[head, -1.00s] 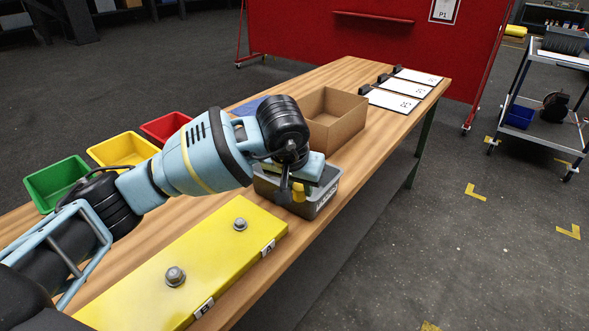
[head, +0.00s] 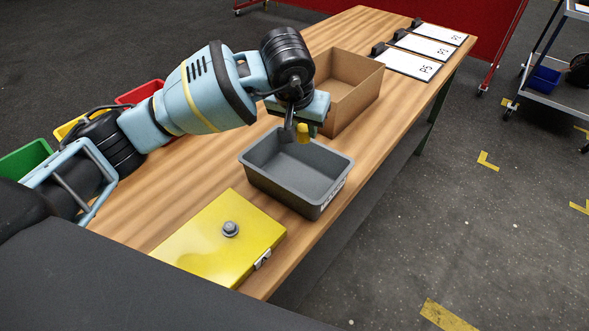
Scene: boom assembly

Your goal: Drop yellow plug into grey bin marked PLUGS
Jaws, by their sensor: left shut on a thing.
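The yellow plug (head: 303,133) is between the fingers of my left gripper (head: 296,133), which is shut on it. My right gripper is not in view.
A yellow plate (head: 205,244) with a grey knob lies in front of the bin. An open cardboard box (head: 357,97) stands just behind the gripper. Green (head: 25,160), yellow and red bins are at the left, partly behind my arm. White cards (head: 410,64) lie at the far end.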

